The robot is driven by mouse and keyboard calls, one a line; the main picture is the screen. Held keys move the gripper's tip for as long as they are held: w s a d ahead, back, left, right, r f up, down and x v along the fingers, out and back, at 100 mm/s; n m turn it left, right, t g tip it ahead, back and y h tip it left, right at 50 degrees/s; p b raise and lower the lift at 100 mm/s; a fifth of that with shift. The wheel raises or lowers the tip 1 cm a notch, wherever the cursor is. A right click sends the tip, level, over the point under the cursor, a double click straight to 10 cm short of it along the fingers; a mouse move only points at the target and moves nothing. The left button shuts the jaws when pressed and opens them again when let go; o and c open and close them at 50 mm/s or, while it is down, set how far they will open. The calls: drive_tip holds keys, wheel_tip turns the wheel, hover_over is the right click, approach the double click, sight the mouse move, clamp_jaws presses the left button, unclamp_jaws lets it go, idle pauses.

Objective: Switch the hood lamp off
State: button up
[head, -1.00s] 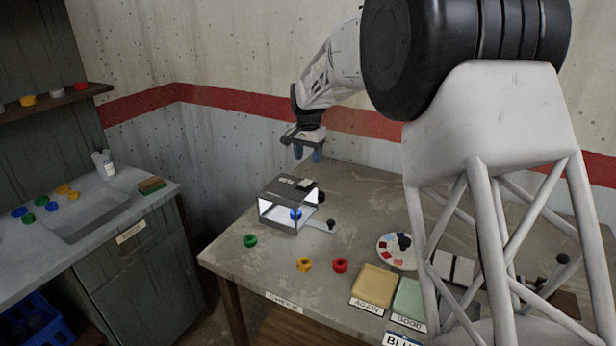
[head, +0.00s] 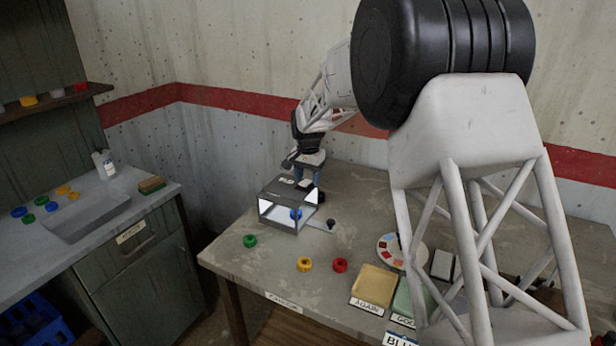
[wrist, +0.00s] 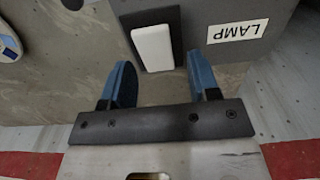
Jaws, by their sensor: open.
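The hood (head: 284,197) is a small dark-topped box with a lit, white interior, standing on the table. A blue ring (head: 295,214) sits inside it. In the wrist view a white rocker switch (wrist: 153,47) in a black frame lies on the hood's grey top (wrist: 222,14), beside a label reading LAMP (wrist: 238,31). My gripper (wrist: 160,82) is open and empty, with its blue fingers apart and the switch just ahead between them. In the head view my gripper (head: 306,178) is right at the back of the hood; contact cannot be told.
Green (head: 250,241), yellow (head: 304,264) and red (head: 340,265) rings lie in front of the hood. A tan AGAIN tray (head: 374,285) and a green tray (head: 408,298) stand front right. A round colour card (head: 389,249) lies behind them.

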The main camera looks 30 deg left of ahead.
drive_tip(key=shift+c, duration=0.3)
drive_tip(key=c, duration=0.9)
drive_tip(key=shift+o, duration=0.2)
drive_tip(key=shift+s, duration=0.1)
drive_tip(key=shift+s+r+t, duration=0.1)
drive_tip(key=shift+s+t, duration=0.1)
drive_tip(key=shift+t, duration=0.85)
drive_tip(key=shift+s+r+t, duration=0.1)
drive_tip(key=shift+s+t, duration=0.05)
drive_tip(key=shift+t, duration=0.9)
drive_tip(key=o, duration=0.9)
